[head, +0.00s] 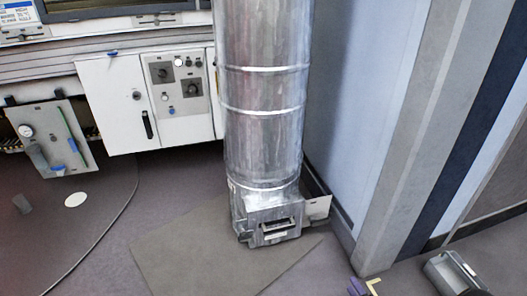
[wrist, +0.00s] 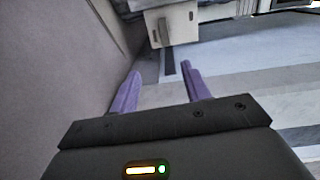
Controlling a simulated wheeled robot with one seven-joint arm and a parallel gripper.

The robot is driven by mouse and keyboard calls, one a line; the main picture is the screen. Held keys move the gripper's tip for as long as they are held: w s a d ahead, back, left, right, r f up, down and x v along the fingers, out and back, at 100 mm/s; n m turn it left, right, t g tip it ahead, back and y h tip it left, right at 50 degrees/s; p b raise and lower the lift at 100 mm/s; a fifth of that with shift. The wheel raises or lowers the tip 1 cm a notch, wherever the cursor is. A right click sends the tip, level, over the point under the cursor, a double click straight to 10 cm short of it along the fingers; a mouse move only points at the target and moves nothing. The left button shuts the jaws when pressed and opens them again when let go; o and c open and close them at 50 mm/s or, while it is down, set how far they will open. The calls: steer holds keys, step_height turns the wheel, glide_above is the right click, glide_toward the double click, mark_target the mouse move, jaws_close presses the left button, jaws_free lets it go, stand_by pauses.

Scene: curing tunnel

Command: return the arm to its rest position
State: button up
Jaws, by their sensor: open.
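My gripper (wrist: 160,68) shows in the wrist view with its two purple fingers spread apart. Nothing is between the fingers, and the gripper is open and empty. In the head view only a small purple piece (head: 357,287) shows at the bottom edge, the same colour as my fingers.
A tall silver duct (head: 262,110) stands on the floor at centre. A white cabinet (head: 110,105) with a control panel (head: 178,85) is to its left. A grey metal box (head: 455,273) lies at lower right. A pale box (wrist: 172,22) appears beyond my fingers. Floor at lower left is mostly open.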

steer(key=w+a+r+n+g+h+p, duration=0.1)
steer(key=w+r+n+g+p, duration=0.15)
steer(key=r, duration=0.55)
steer(key=w+a+r+n+g+h+p, duration=0.1)
steer(key=w+r+n+g+h+p, duration=0.2)
steer(key=r, duration=0.6)
steer(key=w+r+n+g+p, duration=0.25)
steer(key=r+n+g, duration=0.2)
steer(key=r, duration=0.35)
steer(key=s+a+r+n+g+p, duration=0.1)
steer(key=s+a+r+p, duration=0.1)
steer(key=s+a+r, duration=0.55)
steer(key=s+a+r+n+g+h+p, duration=0.1)
steer(key=s+a+r+n+g+p, duration=0.3)
steer(key=r, duration=0.6)
steer(key=s+a+r+m+t+p, duration=0.1)
steer(key=s+a+r, duration=0.2)
steer(key=s+r, duration=0.5)
steer(key=w+p+v, duration=0.3)
steer(key=p+v, duration=0.9)
steer(key=w+r+p+v, duration=0.1)
steer(key=w+p+v, duration=0.2)
steer(key=p+v, duration=0.9)
steer(key=w+r+p+v, duration=0.1)
steer(key=w+p+v, duration=0.2)
steer(key=p+v, duration=1)
steer(key=shift+w+a+r+p, duration=0.15)
steer(key=shift+w+a+p, duration=0.1)
steer(key=shift+w+p, duration=0.2)
steer(key=shift+c, duration=0.2)
